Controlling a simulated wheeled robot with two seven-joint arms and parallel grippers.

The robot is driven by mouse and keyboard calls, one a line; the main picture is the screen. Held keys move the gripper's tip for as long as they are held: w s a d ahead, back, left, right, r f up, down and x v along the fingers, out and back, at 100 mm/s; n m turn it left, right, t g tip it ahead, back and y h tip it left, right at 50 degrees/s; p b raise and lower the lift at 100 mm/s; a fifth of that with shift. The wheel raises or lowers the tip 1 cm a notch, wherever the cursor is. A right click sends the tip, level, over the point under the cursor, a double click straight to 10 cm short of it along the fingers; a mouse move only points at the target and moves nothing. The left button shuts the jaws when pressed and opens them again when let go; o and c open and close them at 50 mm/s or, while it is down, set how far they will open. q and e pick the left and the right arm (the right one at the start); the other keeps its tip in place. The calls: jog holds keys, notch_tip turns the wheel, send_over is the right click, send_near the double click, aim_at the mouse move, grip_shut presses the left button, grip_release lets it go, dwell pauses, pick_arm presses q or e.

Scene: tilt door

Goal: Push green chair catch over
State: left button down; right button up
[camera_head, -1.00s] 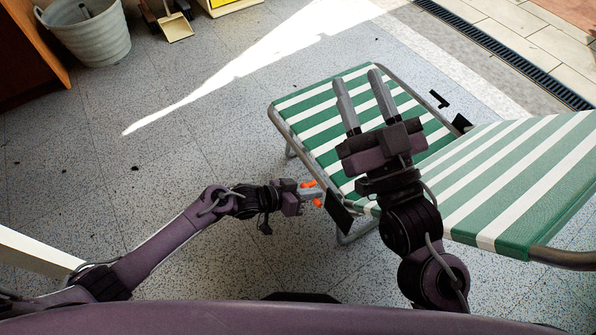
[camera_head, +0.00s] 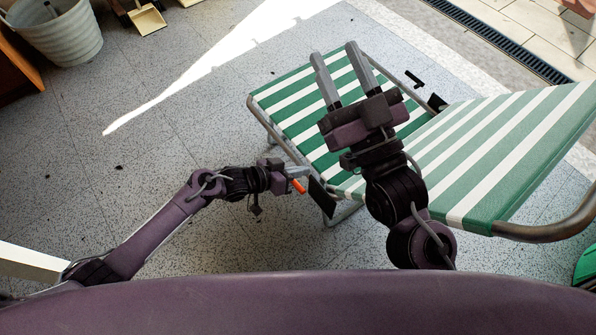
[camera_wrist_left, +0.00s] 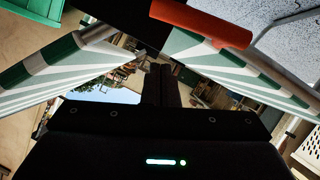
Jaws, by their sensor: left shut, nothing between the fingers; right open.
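The green and white striped folding chair (camera_head: 500,150) stands on the floor at the right. At its near side frame, by the bend, is a black plate (camera_head: 322,197) with an orange handle (camera_head: 298,186), which looks like the catch. My left gripper (camera_head: 303,172) is shut and empty, just left of the plate and beside the orange handle; I cannot tell whether they touch. In the left wrist view the orange handle (camera_wrist_left: 200,22) lies above the shut fingers (camera_wrist_left: 161,85). My right gripper (camera_head: 335,68) is open and empty above the far striped panel.
A second black catch-like piece (camera_head: 436,102) sits on the chair's far side. A grey bucket (camera_head: 55,30) and a dustpan (camera_head: 147,20) stand at the back left.

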pick_arm(q)
jog(key=shift+s+a+r+p, duration=0.15)
jog(key=shift+a+r+p, duration=0.2)
jog(key=shift+r, duration=0.2)
jog(key=shift+s+a+r+p, duration=0.1)
jog(key=shift+a+r+p, duration=0.25)
jog(key=shift+r, duration=0.2)
jog(key=p+v, duration=0.1)
jog(key=v, duration=0.6)
jog(key=shift+s+p, duration=0.35)
pick_arm(e)
jog(key=r, duration=0.4)
jog(key=shift+w+d+r, duration=0.1)
jog(key=shift+w+d, duration=0.15)
jog(key=shift+d, duration=0.1)
pick_arm(q)
jog(key=shift+d, duration=0.1)
